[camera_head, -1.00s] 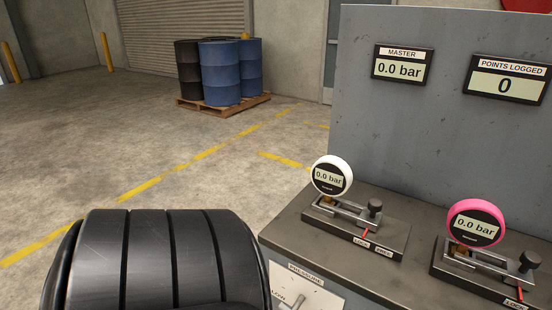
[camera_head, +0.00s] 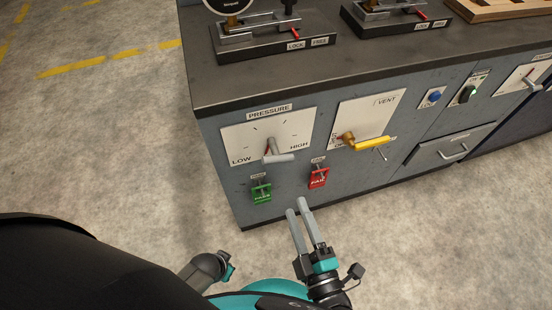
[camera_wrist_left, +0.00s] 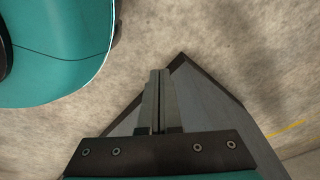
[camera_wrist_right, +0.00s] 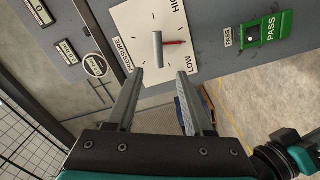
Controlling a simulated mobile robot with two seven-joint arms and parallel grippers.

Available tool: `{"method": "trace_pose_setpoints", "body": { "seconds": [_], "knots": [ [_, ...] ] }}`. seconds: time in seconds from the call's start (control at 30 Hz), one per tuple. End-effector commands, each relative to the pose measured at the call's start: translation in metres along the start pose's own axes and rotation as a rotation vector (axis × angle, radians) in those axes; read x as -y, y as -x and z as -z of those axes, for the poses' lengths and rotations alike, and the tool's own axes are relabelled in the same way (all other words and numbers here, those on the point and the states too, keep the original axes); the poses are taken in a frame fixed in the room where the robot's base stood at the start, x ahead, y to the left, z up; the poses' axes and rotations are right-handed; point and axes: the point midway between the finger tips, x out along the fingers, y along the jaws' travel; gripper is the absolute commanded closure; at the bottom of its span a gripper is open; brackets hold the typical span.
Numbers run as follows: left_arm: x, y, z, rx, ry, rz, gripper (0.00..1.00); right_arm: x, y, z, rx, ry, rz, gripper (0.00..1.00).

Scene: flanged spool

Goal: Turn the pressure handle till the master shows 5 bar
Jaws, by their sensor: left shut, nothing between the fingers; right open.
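The pressure handle (camera_head: 278,156) is a grey lever on a white dial plate (camera_head: 236,139) marked LOW and HIGH, on the bench front. My right gripper (camera_head: 298,208) is open and empty, below and slightly right of the handle, apart from it. In the right wrist view the handle (camera_wrist_right: 158,50) with its red pointer stands just beyond and between the open fingertips (camera_wrist_right: 160,74). My left gripper (camera_wrist_left: 158,74) is shut and empty in the left wrist view, low over the floor near the bench.
A yellow vent lever (camera_head: 371,143) sits right of the dial. A green PASS tag (camera_head: 262,192) and a red FAIL tag (camera_head: 319,178) hang below. A drawer (camera_head: 450,147) is farther right. Gauge clamps (camera_head: 275,38) stand on the bench top. Floor left of the bench is clear.

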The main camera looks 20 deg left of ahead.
Motion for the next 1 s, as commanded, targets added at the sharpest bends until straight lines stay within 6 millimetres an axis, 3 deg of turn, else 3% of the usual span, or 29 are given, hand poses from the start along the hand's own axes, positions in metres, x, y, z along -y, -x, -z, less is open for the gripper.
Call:
{"method": "trace_pose_setpoints", "body": {
  "seconds": [0.37,1.0],
  "knots": [
    [-0.009,0.010,0.022,-0.007,0.004,-0.012,1.00,-0.002,-0.048,0.001,-0.005,0.008,-0.011,0.48],
    [-0.023,0.053,0.061,-0.017,0.015,-0.034,1.00,-0.002,-0.132,0.001,-0.004,0.007,-0.007,0.48]
  ]
}}
